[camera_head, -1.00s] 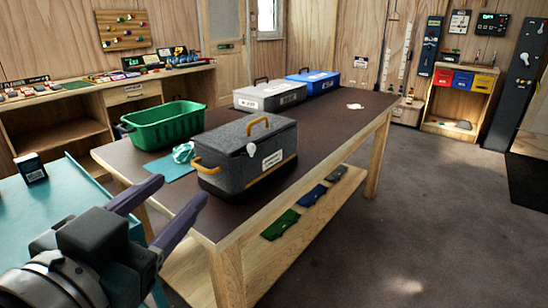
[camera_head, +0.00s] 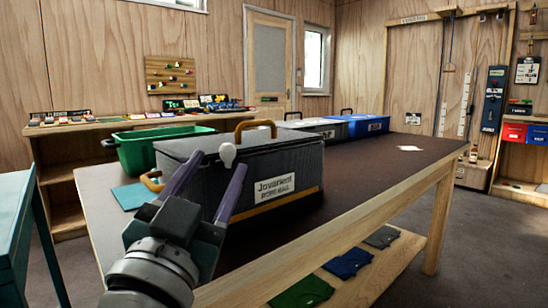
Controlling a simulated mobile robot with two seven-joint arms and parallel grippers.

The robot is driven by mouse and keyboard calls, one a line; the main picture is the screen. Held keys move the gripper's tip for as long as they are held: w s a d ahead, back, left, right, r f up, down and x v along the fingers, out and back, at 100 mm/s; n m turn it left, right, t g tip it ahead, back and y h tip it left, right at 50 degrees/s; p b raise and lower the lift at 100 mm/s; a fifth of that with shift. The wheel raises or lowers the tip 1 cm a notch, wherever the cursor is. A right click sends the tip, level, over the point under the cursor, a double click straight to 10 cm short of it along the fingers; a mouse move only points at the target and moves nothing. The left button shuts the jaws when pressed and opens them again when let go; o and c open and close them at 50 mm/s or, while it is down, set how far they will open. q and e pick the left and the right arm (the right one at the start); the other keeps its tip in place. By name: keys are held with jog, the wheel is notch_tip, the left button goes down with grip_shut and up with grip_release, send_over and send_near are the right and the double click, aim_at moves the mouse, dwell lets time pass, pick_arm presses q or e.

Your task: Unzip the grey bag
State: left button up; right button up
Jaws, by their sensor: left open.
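The grey bag (camera_head: 290,178), box-shaped with its lid down, stands on the near part of the dark table top. It has an orange top handle (camera_head: 255,126), an orange stripe low down and a white label on its long side. A round white pull (camera_head: 227,154) hangs at its upper edge near the left corner. My left gripper (camera_head: 218,164) is open, its two purple fingers pointing up at the bag with the pull appearing between the tips. I cannot tell whether they touch it. My right gripper is not in view.
A green crate (camera_head: 135,150) stands behind the bag on the left, near a teal cloth (camera_head: 130,196). A lighter grey case (camera_head: 322,127) and a blue case (camera_head: 368,126) stand farther back. The table's right half (camera_head: 400,160) is mostly clear. Folded items lie on the lower shelf.

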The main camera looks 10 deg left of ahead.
aim_at(225, 156)
pick_arm(q)
jog(key=x, duration=0.5)
jog(key=shift+b, duration=0.35)
grip_shut()
dwell(1.1)
